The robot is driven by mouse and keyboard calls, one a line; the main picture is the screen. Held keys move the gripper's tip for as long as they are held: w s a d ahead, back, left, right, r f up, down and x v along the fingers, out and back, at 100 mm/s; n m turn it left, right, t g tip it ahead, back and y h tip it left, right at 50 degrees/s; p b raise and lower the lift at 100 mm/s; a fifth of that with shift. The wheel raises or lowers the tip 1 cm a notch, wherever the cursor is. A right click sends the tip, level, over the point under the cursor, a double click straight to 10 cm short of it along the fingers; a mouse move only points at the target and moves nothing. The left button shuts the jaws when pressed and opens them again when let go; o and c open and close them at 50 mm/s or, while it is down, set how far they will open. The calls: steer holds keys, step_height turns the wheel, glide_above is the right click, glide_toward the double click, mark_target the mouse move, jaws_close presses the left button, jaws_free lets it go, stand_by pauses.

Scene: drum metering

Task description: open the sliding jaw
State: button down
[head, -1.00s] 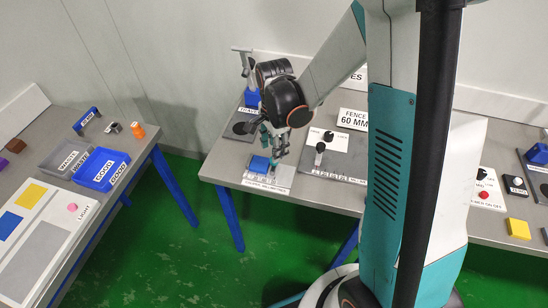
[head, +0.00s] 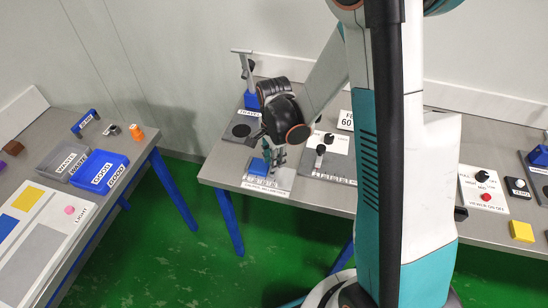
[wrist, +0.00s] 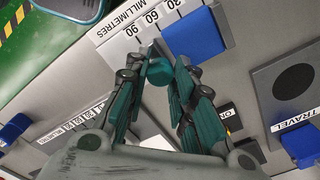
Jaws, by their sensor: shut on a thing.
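The gauge plate (head: 268,184) lies at the left front of the middle table. Its printed millimetre scale (wrist: 152,22) shows in the wrist view. A blue block (wrist: 197,38) stands on the plate beside the scale; it also shows in the head view (head: 258,167). A round teal knob (wrist: 160,71), seemingly part of the sliding jaw, sits between my fingertips beside the blue block. My gripper (wrist: 163,66) is shut on this knob. In the head view my gripper (head: 273,160) is low over the plate. My fingers hide most of the jaw's body.
A panel with a lever (head: 320,152) stands right of the plate. A TRAVEL stand with a blue block (head: 251,100) is behind it. Blue and grey bins (head: 100,171) are on the left table. Green floor separates the tables.

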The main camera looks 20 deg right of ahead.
mark_target(281, 173)
steer(key=shift+s+d+b, duration=0.35)
steer(key=shift+s+d, duration=0.4)
steer(key=shift+d, duration=0.3)
steer(key=shift+a, duration=0.1)
steer(key=c, duration=1.3)
jaws_free()
steer(key=shift+c, duration=0.2)
step_height(281, 173, up, 12)
steer(key=s+a+r+n+t+b, duration=0.1)
steer(key=s+r+n+t, duration=0.2)
steer(key=s+n, duration=0.4)
steer(key=s+a+r+n+t+b, duration=0.1)
steer(key=s+r+n+t+b, duration=0.1)
steer(key=s+r+n+t, duration=0.2)
steer(key=s+n, duration=0.3)
steer(key=n, duration=0.2)
steer(key=shift+a+r, duration=0.25)
steer(key=shift+r, duration=0.1)
